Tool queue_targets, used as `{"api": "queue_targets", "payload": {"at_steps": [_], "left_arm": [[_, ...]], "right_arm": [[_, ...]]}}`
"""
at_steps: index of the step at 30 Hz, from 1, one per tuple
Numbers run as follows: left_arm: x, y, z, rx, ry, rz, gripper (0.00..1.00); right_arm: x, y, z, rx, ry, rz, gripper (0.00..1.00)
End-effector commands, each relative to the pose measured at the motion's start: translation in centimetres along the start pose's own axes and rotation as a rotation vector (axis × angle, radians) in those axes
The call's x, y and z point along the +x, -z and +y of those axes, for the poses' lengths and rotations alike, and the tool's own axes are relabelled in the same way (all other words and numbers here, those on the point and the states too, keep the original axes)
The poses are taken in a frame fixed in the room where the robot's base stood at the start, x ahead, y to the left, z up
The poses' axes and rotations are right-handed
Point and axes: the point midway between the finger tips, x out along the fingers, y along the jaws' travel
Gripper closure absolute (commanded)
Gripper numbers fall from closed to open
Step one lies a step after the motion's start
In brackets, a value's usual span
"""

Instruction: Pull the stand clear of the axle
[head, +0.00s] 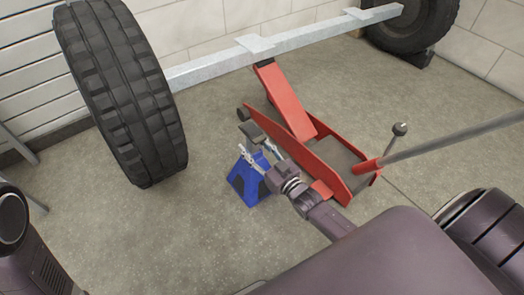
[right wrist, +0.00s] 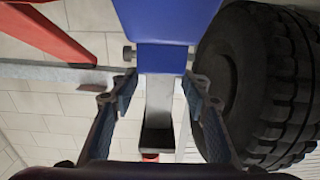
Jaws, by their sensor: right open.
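The blue stand (head: 248,187) stands upright on the floor, in front of the grey axle (head: 300,36) in the head view. A gap shows between its dark top and the axle. My right gripper (head: 259,152) is open at the stand's upper part. In the right wrist view the stand's blue body (right wrist: 165,20) is at the top, and its grey post (right wrist: 157,105) runs between the two spread fingers (right wrist: 158,100). Gaps show on both sides of the post. The axle (right wrist: 60,74) also shows at the left there. My left gripper is not in view.
A red floor jack (head: 285,105) stands right of the stand, its arm reaching up to the axle. Its long handle (head: 450,135) slants to the right. A large tyre (head: 122,90) is at the left, another (head: 415,22) at the back right. Floor left of the stand is clear.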

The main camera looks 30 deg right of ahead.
Motion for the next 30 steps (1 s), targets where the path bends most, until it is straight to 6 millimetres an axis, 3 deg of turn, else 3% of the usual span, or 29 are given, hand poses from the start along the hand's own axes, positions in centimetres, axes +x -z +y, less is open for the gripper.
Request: {"api": "queue_targets", "payload": {"at_steps": [16,21,30], "left_arm": [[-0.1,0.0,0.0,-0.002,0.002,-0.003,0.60],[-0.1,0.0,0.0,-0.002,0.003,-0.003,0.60],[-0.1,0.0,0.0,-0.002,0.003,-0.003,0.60]], "right_arm": [[-10.1,-0.2,0.0,-0.001,0.000,-0.005,0.58],[-11.4,-0.1,0.0,-0.001,-0.001,-0.003,0.58],[-11.5,-0.1,0.0,-0.001,0.000,-0.002,0.58]]}}
